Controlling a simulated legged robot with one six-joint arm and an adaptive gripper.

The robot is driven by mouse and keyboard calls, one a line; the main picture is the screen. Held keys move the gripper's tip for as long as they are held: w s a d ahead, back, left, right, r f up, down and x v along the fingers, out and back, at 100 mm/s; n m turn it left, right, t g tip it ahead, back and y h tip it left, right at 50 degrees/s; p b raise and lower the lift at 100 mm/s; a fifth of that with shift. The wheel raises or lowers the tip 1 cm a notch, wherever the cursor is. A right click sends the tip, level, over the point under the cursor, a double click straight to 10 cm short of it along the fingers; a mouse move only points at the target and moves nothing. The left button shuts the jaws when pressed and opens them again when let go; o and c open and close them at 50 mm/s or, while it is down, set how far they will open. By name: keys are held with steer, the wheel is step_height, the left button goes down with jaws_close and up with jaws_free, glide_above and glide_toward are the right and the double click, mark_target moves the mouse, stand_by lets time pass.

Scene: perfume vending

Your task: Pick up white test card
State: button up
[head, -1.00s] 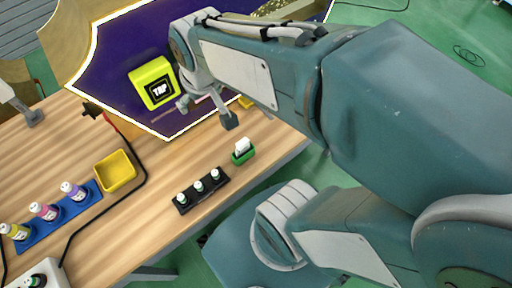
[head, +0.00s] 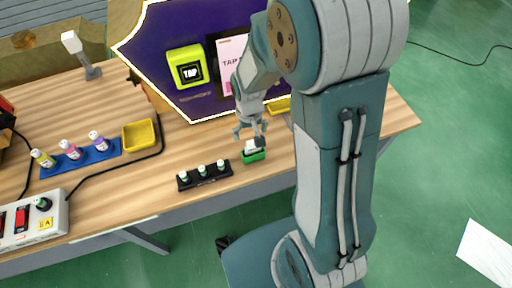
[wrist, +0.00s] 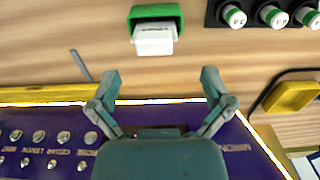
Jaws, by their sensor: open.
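The white test card (wrist: 154,40) stands in a small green holder (wrist: 156,12) on the wooden table, seen in the wrist view at the top middle. In the head view the card (head: 252,146) shows only partly above the green holder (head: 254,156), with my gripper just over it. My gripper (wrist: 160,82) is open, its two fingers spread apart with nothing between them. In the wrist view the card lies beyond the fingertips, roughly centred between them. The gripper also shows in the head view (head: 251,137).
A black rack (head: 204,175) of white-capped vials stands left of the holder. A yellow tray (head: 141,135) and a blue rack (head: 82,158) with bottles are further left.

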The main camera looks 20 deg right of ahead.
mark_target(254, 147)
steer(key=shift+a+f, duration=0.2)
steer(key=shift+f, duration=0.35)
steer(key=shift+a+f, duration=0.15)
steer(key=shift+f, duration=0.4)
steer(key=f, duration=0.1)
steer(key=d+f, duration=0.1)
steer(key=f, duration=0.3)
steer(key=shift+s+d, duration=0.15)
steer(key=shift+d, duration=0.25)
steer(key=shift+a+f, duration=0.1)
steer(key=shift+f, duration=0.1)
steer(key=shift+a, duration=0.35)
steer(key=shift+d, duration=0.15)
steer(key=c, duration=0.9)
steer(key=shift+d, duration=0.15)
steer(key=shift+c, duration=0.3)
